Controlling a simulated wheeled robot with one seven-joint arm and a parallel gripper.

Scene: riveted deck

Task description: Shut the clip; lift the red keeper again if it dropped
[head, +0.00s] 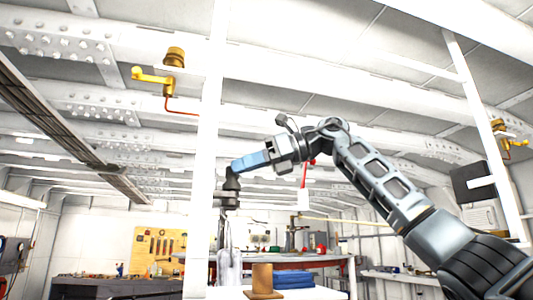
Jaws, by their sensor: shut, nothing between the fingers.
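My gripper (240,164) reaches left from my raised arm, its blue fingers shut and empty, with the tips by the white post. A dark fitting (231,186) shows just below the fingertips; I cannot tell whether they touch. A small red piece (304,174) shows below my wrist, with a pale part under it. A yellow and brass fitting (160,80) with a thin red strip (181,112) hangs at the upper left, apart from my gripper. I cannot tell for sure which of these is the clip or the red keeper.
A white post (208,130) stands upright close to my fingertips. Another yellow fitting (509,143) is at the far right by a second white post (483,125). White beams cross overhead. Benches with tools and a tool board (157,250) stand below and behind.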

